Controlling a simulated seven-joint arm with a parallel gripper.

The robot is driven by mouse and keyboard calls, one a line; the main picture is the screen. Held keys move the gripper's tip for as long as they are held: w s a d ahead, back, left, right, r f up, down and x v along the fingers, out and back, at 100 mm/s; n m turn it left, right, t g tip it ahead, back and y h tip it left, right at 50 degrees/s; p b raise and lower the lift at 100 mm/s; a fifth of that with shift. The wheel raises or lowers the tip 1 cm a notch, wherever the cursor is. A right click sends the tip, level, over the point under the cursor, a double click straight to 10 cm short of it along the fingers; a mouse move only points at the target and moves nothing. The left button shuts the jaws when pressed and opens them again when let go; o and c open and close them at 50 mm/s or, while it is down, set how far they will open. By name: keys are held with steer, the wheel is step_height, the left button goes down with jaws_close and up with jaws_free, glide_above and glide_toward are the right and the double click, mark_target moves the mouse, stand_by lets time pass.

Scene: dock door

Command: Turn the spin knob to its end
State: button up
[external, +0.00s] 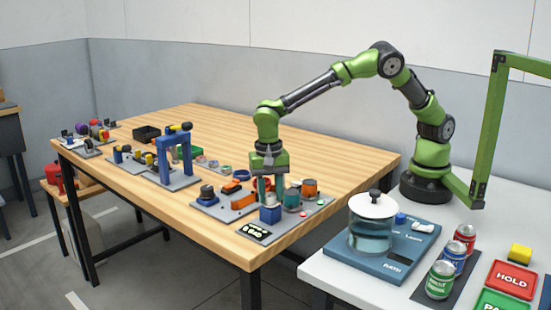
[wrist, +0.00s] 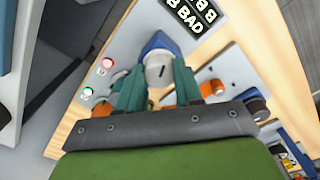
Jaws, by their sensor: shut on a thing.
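The spin knob (wrist: 158,71) is a light grey round cap with a dark line mark, on a blue block (wrist: 154,44). In the external view the blue block (external: 269,215) sits near the front edge of a grey panel. My gripper (wrist: 160,84) is shut on the knob, with one green finger on each side of it. In the external view my gripper (external: 271,196) points straight down over the blue block, and its fingers hide most of the knob.
A black display (external: 255,232) stands beside the block. A blue frame (external: 175,153) rises further left. The back of the wooden table (external: 270,145) is clear.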

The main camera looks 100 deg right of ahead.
mark_target(268, 195)
steer(key=shift+r+m, duration=0.1)
steer(key=shift+m, duration=1.5)
steer(key=o, duration=1)
steer(key=shift+o, duration=0.2)
step_height(268, 195, up, 17)
steer(key=shift+w, duration=0.2)
